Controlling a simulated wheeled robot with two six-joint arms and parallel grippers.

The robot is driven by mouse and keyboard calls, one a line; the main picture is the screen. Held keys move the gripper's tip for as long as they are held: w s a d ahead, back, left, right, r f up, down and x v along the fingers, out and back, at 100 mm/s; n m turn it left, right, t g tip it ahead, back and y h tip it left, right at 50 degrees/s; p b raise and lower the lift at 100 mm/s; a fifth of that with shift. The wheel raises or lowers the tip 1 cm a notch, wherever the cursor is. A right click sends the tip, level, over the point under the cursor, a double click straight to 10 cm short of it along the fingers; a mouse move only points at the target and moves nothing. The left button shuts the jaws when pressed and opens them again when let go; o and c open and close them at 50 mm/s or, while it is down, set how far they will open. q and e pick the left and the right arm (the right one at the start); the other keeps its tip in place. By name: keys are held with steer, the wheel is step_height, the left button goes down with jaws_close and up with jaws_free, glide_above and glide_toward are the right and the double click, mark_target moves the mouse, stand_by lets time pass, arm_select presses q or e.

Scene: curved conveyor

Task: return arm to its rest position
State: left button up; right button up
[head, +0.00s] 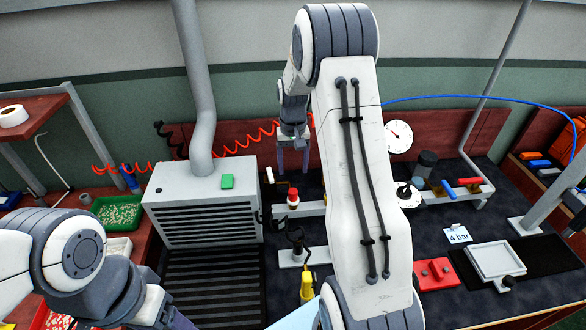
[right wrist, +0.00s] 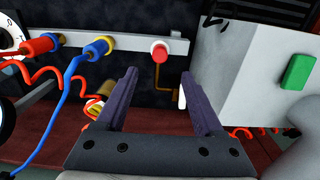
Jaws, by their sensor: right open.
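My right arm (head: 365,185) stretches up through the middle of the head view and bends over at the top. My right gripper (head: 293,158) hangs at the back of the bench, right of the grey vent box. In the right wrist view the right gripper (right wrist: 159,82) has its two dark fingers wide apart, with nothing held between them. A red button (right wrist: 160,53) on a pale rail shows beyond the fingers. My left arm (head: 75,260) is folded at the lower left; its gripper end is mostly cut off by the bottom edge, so its jaws cannot be judged.
The vent box (head: 205,195) with a green block (head: 227,181) stands close left of the right gripper. A red-topped button (head: 293,197), gauge (head: 399,137), valves and a red coiled hose crowd the bench back. A red block (head: 436,274) and white tray (head: 494,262) sit at right.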

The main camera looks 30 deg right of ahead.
steer(key=shift+a, duration=0.1)
steer(key=s+a+r+n, duration=0.2)
steer(key=s+a+r, duration=0.1)
steer(key=a, duration=0.4)
steer(key=s+a+r+n, duration=0.2)
steer(key=a, duration=0.5)
steer(key=s+a+r+n, duration=0.2)
steer(key=s+a+r, duration=0.1)
steer(key=a, duration=0.3)
steer(key=s+a+r+n, duration=0.1)
steer(key=s+a+n, duration=0.2)
steer(key=s, duration=0.7)
steer(key=s+a+n+y, duration=0.1)
steer(key=s+a+n, duration=0.2)
steer(key=s+a, duration=0.3)
steer(key=s, duration=0.5)
steer(key=shift+a+r+n, duration=0.15)
steer(key=shift+r+n, duration=0.15)
steer(key=shift+r, duration=0.05)
